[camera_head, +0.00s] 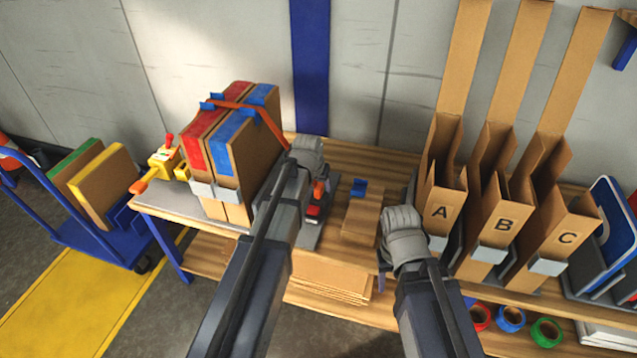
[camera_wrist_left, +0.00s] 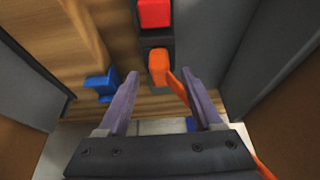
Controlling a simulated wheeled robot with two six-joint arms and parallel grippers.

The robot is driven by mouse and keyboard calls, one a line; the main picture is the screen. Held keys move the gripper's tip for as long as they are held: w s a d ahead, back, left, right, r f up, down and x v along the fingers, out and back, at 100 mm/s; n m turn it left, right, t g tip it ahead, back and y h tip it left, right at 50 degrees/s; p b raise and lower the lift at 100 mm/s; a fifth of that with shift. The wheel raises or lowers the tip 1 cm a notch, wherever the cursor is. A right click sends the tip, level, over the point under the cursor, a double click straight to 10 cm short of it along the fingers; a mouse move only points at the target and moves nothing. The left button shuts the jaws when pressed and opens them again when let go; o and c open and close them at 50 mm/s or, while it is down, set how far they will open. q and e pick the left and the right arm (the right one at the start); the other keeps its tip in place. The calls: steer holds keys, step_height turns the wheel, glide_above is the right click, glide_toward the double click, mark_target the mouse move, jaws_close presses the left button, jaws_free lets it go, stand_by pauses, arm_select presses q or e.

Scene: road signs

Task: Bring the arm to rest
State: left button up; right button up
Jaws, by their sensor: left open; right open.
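My left arm reaches over the workbench (camera_head: 340,165), with its grey wrist (camera_head: 305,155) beside the strapped boxes. In the left wrist view my left gripper (camera_wrist_left: 160,75) has its two purple-grey fingers spread apart. An orange piece (camera_wrist_left: 158,66) on a dark stand shows between and beyond the fingertips, with a red block (camera_wrist_left: 154,13) behind it. I see no hold on either; whether a finger touches the orange piece is unclear. My right gripper (camera_head: 402,222) hangs at the bench's front edge, left of bin A (camera_head: 441,212), holding nothing visible.
Two strapped boxes (camera_head: 240,160) stand close to my left arm. Cardboard bins B (camera_head: 503,222) and C (camera_head: 566,238) stand at right. A blue clip (camera_head: 358,187) lies by a cardboard piece (camera_head: 362,215). A blue cart (camera_head: 92,240) stands on the floor at left.

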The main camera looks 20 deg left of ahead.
arm_select(q)
steer(key=p+v, duration=0.3)
steer(key=v, duration=0.1)
steer(key=shift+s+r, duration=0.15)
steer(key=shift+r, duration=0.25)
steer(key=s+d+f+m+g, duration=0.15)
steer(key=s+d, duration=0.25)
steer(key=s, duration=0.4)
steer(key=s+d+m+g+y, duration=0.1)
steer(key=s+d+g, duration=0.1)
steer(key=s+d, duration=0.5)
steer(key=s+d+m+g, duration=0.1)
steer(key=s+d, duration=0.1)
steer(key=s, duration=0.8)
step_height(320, 180, up, 13)
steer(key=p, duration=1.3)
steer(key=shift+w+p, duration=0.3)
steer(key=shift+p, duration=0.1)
steer(key=shift+d, duration=0.15)
steer(key=shift+c, duration=0.2)
